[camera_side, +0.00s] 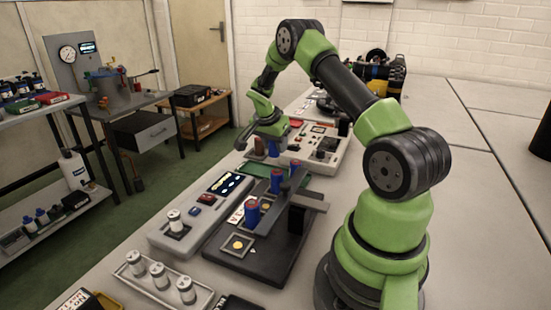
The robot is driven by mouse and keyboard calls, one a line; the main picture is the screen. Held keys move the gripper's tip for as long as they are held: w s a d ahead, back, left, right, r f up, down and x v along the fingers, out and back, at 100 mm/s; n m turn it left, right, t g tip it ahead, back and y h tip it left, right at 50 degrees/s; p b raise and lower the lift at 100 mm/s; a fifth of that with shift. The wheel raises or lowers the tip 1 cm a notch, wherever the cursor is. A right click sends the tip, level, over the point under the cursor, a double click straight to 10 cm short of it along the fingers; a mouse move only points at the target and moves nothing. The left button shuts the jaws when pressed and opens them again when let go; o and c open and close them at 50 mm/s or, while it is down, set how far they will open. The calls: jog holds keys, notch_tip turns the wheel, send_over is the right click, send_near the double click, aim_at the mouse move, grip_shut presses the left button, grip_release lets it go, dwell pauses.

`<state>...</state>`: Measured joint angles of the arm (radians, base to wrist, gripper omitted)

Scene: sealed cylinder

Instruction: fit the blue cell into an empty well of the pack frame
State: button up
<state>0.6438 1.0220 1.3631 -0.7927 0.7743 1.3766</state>
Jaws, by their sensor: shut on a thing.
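My gripper (268,137) hangs over the back of the work area, pointing down, and is shut on a blue cell (274,149). The held cell is small in the picture, and I cannot tell the gap below it. A dark pack frame (270,262) lies on the table in front of my arm. Blue cells with red tops stand along it: one near the front (252,213), one farther back (276,181) and one beside the grey bar (295,168). The insides of the wells are too small or hidden to tell which are empty.
A grey bar on a dark post (296,220) rises over the frame's right side. A grey control box (205,212) stands left of it. A tray (166,290) with white cells is at the front. A panel with knobs (322,147) stands behind.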

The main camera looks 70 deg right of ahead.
jog(key=r, duration=0.1)
jog(key=a+r, duration=0.1)
jog(key=r, duration=0.1)
jog(key=shift+a+r+m, duration=0.25)
jog(key=shift+r+m, duration=0.05)
jog(key=shift+r, duration=0.05)
jog(key=s+a+r+m+g, duration=0.15)
jog(key=a+m, duration=0.25)
jog(key=a, duration=0.4)
jog(key=m+g+y, duration=0.2)
jog(key=m, duration=0.2)
send_over(269, 206)
jog(key=shift+t, duration=0.35)
notch_tip(269, 206, down, 9)
jog(key=shift+r, duration=0.1)
jog(key=shift+f, duration=0.4)
jog(key=o, duration=0.7)
jog(key=shift+r, duration=0.1)
